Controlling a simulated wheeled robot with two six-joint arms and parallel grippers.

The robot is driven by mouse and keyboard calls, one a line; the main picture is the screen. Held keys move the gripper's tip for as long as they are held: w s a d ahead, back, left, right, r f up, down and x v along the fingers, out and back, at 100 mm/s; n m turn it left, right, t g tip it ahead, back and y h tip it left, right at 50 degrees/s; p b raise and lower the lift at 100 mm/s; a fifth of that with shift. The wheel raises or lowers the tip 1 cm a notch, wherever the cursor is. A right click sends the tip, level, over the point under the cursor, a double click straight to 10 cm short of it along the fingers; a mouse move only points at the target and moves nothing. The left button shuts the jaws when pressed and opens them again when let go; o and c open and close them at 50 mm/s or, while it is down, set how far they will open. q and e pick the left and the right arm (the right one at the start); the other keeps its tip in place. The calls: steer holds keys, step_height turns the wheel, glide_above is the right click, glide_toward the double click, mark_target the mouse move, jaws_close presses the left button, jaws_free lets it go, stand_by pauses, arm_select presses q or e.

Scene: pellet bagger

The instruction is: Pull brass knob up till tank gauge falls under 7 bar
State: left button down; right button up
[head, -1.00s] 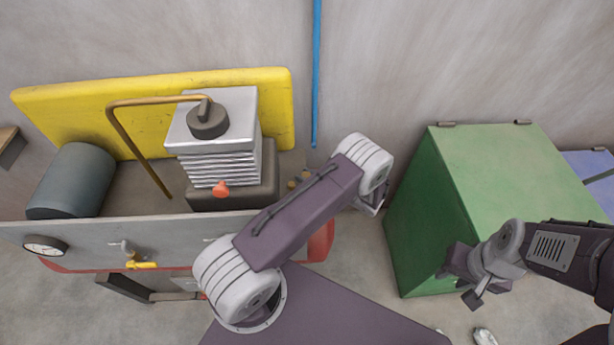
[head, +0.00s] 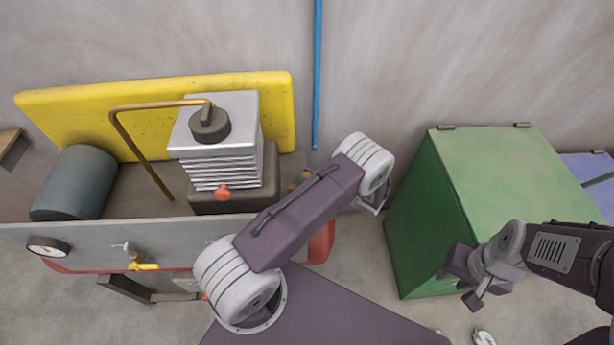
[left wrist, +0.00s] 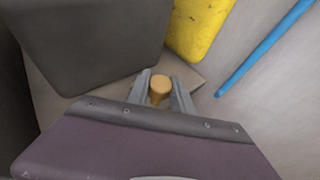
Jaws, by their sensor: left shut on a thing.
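The brass knob (left wrist: 159,91) stands between the two grey fingers of my left gripper (left wrist: 161,83) in the left wrist view. The fingers are shut on it, one on each side. In the head view small brass-coloured parts (head: 298,182) show beside my left arm, which hides the left gripper there. A round white-faced gauge (head: 48,246) sits at the left end of the machine's front panel; its reading is too small to make out. My right gripper (head: 468,280) hangs in front of the green cabinet, away from the machine; its jaw opening is unclear.
The machine carries a finned silver block (head: 222,160) with a bent copper pipe (head: 122,130), a dark cylinder (head: 75,183) and a yellow panel (head: 60,105) behind. A yellow-handled valve (head: 144,266) is on its front. The green cabinet (head: 415,215) stands right.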

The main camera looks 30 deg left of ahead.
arm_select(q)
steer(key=shift+w+r, duration=0.1)
steer(key=shift+r, duration=0.15)
steer(key=c, duration=1.4)
jaws_free()
steer(key=o, duration=0.3)
steer(key=shift+d, duration=0.15)
steer(key=shift+o, duration=0.2)
steer(key=shift+f, duration=0.1)
steer(key=b+v, duration=0.1)
steer(key=v, duration=0.8)
